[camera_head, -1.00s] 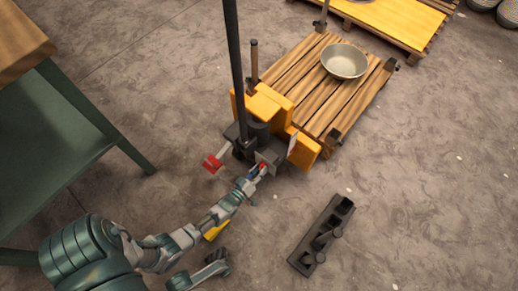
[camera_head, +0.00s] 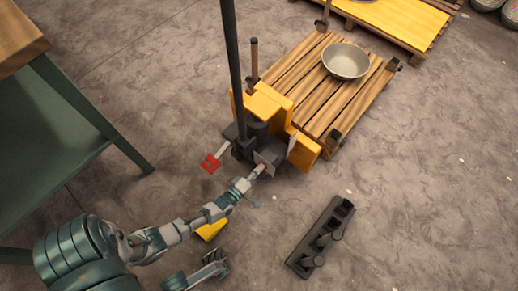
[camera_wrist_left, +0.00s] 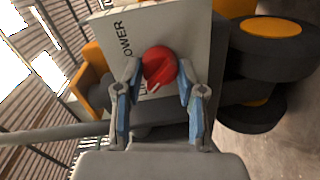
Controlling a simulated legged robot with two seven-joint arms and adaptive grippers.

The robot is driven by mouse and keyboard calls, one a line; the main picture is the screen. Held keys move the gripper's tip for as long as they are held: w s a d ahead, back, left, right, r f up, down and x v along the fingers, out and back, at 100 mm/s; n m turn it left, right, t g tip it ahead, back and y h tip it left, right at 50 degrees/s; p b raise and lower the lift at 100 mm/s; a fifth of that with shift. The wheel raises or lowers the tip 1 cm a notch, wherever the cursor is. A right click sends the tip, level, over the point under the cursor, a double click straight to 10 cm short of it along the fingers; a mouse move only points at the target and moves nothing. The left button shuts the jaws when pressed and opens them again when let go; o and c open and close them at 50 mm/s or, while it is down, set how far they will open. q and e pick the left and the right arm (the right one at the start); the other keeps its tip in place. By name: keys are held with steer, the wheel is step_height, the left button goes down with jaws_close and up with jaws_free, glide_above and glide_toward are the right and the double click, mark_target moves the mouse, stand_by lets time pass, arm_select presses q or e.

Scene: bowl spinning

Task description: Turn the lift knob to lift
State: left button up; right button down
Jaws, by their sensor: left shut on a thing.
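The red lift knob (camera_wrist_left: 159,66) sits on a pale panel (camera_wrist_left: 192,28) with the words "LOWER" and a partly hidden "LI…". In the head view the panel (camera_head: 265,159) is at the front of a yellow lift truck (camera_head: 265,106). My left gripper (camera_wrist_left: 160,84) is shut on the knob, one blue-padded finger on each side. In the head view the left gripper (camera_head: 258,171) reaches the panel from the lower left, and the knob is mostly hidden. A grey-teal part of mine shows at the bottom edge; I cannot tell its finger state.
A wooden pallet (camera_head: 318,88) with a metal bowl (camera_head: 345,61) rests on the truck. A dark upright pole (camera_head: 232,70) and a red pedal (camera_head: 210,163) are close by. A black rack (camera_head: 320,236) lies on the floor. A green table (camera_head: 60,135) stands left.

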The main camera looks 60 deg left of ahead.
arm_select(q)
steer(key=shift+f, duration=0.15)
stand_by(0.3)
steer(key=o, duration=1.1)
steer(key=shift+o, duration=0.3)
steer(key=shift+a, duration=0.1)
steer(key=f+v, duration=0.1)
steer(key=v, duration=1.1)
steer(key=shift+r, duration=0.4)
